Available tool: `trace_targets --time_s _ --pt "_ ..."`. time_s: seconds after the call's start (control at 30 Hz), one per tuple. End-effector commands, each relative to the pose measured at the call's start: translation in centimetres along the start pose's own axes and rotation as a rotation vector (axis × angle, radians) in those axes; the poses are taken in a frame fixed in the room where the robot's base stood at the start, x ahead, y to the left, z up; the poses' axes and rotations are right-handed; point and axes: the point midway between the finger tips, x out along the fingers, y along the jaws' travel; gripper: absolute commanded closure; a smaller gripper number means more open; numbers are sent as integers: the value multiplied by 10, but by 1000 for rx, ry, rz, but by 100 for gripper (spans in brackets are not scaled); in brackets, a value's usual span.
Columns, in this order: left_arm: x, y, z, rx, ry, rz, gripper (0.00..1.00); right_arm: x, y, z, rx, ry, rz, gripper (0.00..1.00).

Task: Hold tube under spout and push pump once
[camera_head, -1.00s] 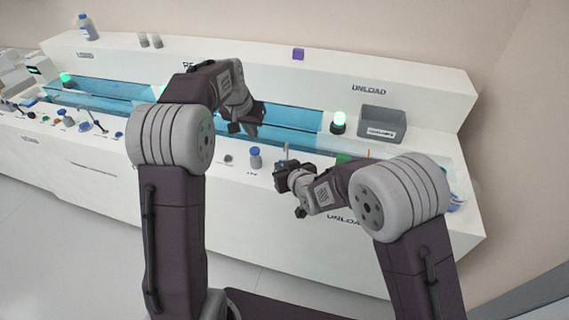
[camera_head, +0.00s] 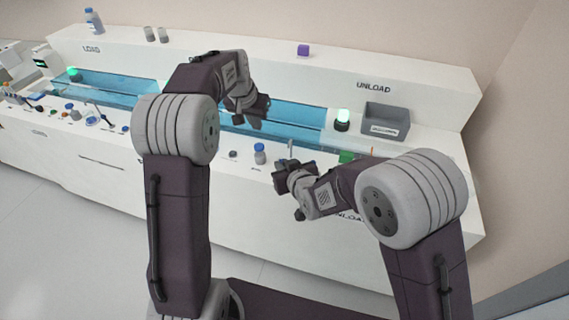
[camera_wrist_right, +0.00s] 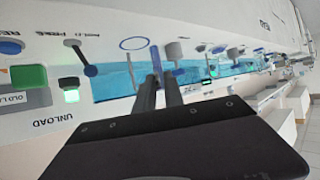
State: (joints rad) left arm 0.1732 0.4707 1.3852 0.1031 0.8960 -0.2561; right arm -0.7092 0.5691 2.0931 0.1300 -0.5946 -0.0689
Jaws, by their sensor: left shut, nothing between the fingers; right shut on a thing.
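My right gripper (camera_head: 282,170) is at the front ledge of the white bench, right of a blue bottle with a grey cap (camera_head: 260,153). It is shut on a thin upright tube (camera_head: 290,149), which shows as a narrow blue strip at the fingertips (camera_wrist_right: 158,80) in the right wrist view. My left gripper (camera_head: 255,113) is shut and empty above the blue channel, higher and left of the right one. A dark lever-like part (camera_wrist_right: 82,58) shows left of the fingers in the right wrist view. I cannot tell for sure which part is the pump or its spout.
The white bench (camera_head: 180,190) runs across, with a blue channel (camera_head: 290,116) along it. A grey bin (camera_head: 387,120), a green lamp (camera_head: 342,118) and a green block (camera_head: 346,157) are at right. Several small bottles and caps line the front ledge at left.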

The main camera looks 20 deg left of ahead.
Motion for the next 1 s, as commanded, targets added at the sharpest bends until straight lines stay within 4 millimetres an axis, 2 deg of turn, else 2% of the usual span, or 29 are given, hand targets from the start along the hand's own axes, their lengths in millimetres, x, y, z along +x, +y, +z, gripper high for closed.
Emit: trace_targets --time_s 0.1,0.4,0.9,1.0 --pt "-10 0 -4 0 0 0 100 -11 -4 -10 0 1 0 100" --pt "-24 0 -10 0 0 0 100 -31 -13 -22 0 0 0 100" --pt "-24 0 -10 0 0 0 100 -31 -13 -21 1 0 1 100" --pt "-26 2 -3 -8 -15 -2 100 -34 -13 -26 1 0 1 100"
